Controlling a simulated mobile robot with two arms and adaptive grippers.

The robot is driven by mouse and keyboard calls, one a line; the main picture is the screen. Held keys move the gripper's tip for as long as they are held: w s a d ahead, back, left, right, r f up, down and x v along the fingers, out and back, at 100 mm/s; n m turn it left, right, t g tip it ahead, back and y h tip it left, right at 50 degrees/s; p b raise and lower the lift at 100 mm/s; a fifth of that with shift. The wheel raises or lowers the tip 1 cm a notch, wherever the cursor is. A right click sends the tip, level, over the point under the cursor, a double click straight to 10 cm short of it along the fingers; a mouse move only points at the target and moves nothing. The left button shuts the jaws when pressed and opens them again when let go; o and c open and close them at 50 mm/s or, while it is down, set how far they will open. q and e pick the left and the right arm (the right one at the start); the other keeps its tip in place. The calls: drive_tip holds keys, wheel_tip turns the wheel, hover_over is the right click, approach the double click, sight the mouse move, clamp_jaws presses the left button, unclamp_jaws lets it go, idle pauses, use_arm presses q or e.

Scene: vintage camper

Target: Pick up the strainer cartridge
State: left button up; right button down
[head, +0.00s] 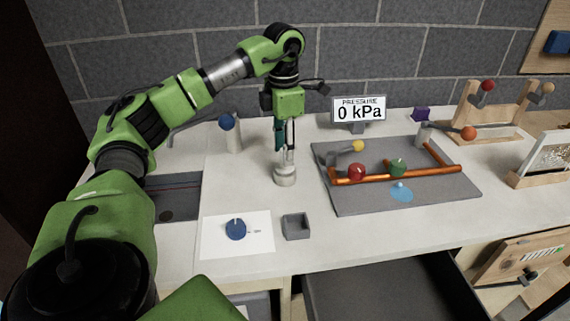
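My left gripper (285,148) points straight down over the counter, left of the grey board. Directly beneath it stands a short, pale grey cylindrical piece (285,177) with a wider base. This may be the strainer cartridge or the holder it sits in; I cannot tell which. The fingers are at its top, and a narrow pale part shows between or beside them. From this angle I cannot see whether the fingers are closed on anything. My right gripper is out of view.
A grey board (440,199) carries orange pipes (410,175) and red, green and yellow knobs. A pressure display (359,109) reads 0 kPa. A sink (180,205) is left. An open drawer (385,290) is below.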

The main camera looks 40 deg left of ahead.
sight(280, 169)
use_arm(q)
wheel_tip(280, 169, down, 4)
drive_tip(key=shift+r, duration=0.25)
drive_tip(key=shift+c, duration=0.5)
clamp_jaws()
drive_tip(key=shift+r, duration=0.1)
